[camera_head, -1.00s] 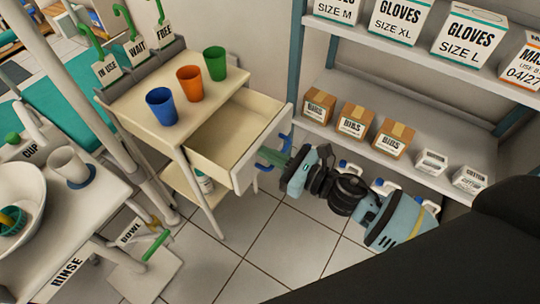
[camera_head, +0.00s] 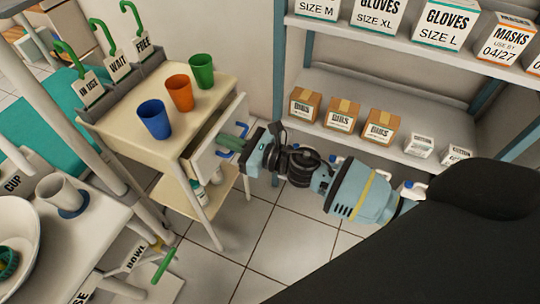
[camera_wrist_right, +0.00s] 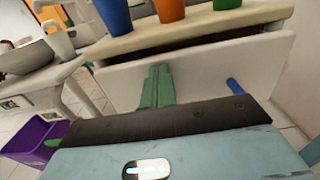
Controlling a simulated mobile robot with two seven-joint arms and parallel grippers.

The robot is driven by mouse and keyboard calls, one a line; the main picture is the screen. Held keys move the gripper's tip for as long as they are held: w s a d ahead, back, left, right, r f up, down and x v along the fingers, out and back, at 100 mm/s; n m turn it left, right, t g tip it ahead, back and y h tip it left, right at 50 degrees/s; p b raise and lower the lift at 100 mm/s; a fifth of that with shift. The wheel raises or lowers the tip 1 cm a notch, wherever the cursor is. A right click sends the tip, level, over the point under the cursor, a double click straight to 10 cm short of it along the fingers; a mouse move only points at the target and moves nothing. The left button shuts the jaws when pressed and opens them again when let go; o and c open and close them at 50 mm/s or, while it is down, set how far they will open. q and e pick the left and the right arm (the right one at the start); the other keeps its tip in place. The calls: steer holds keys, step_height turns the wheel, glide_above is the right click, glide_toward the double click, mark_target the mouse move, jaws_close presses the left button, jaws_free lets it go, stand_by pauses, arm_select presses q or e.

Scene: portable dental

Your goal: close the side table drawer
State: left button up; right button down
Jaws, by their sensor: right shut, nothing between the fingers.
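The side table (camera_head: 122,126) stands left of centre in the head view. Its drawer (camera_head: 209,160) has a pale front with a blue handle and sticks out only a little; in the right wrist view the drawer front (camera_wrist_right: 205,72) shows a dark gap along its top edge. My right gripper (camera_head: 232,143) is shut, with green fingertips at the drawer front beside the blue handle (camera_wrist_right: 235,86). The fingers (camera_wrist_right: 157,88) appear against the front, but exact contact is hard to tell. My left gripper is not in view.
Blue (camera_head: 154,120), orange (camera_head: 179,93) and green (camera_head: 201,71) cups stand on the side table top. A shelf (camera_head: 360,150) with boxes is at the right. A white counter (camera_head: 100,215) with a bowl and a cup is at the left.

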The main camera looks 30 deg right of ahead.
mark_target(210, 133)
steer(key=x, duration=0.4)
steer(key=shift+w+a+b, duration=0.2)
steer(key=shift+w+b, duration=0.1)
steer(key=shift+b, duration=0.05)
steer(key=shift+w+a, duration=0.1)
steer(key=shift+w, duration=0.05)
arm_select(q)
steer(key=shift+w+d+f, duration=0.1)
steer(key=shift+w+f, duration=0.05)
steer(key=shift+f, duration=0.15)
arm_select(e)
steer(key=shift+r, duration=0.25)
